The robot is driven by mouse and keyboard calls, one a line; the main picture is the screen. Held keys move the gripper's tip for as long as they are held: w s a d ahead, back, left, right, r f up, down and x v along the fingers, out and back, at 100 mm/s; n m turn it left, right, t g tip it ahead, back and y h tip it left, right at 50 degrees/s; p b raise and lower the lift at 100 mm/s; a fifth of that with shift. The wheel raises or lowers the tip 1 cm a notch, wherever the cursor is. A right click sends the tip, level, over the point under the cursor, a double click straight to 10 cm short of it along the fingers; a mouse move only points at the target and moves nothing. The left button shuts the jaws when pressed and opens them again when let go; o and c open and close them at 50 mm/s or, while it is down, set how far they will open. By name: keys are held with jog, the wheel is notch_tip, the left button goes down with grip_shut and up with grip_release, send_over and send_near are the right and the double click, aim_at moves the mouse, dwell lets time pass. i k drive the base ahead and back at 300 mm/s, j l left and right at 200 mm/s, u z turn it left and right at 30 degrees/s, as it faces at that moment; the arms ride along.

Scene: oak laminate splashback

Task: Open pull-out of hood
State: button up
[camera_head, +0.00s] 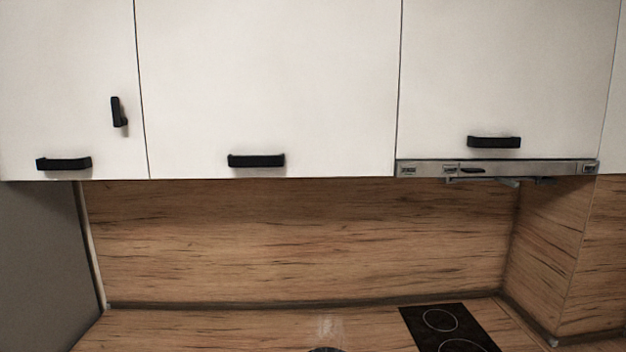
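The hood's pull-out (530,168) is a thin grey metal strip with small controls on its front. It sits under the right-hand white cabinet, its front about flush with the cabinet door, and looks closed. Small grey parts (498,181) show just below its lower edge. My gripper is not in view, so its state and its distance from the hood do not show.
White cabinet doors (265,80) with black handles (256,161) span the top. Below are an oak splashback (300,240), an oak worktop (220,328) and a black hob (450,328). A dark grey panel (38,260) stands at the left. The space before the hood looks clear.

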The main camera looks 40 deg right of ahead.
aim_at(484, 168)
jog(key=z, duration=2.35)
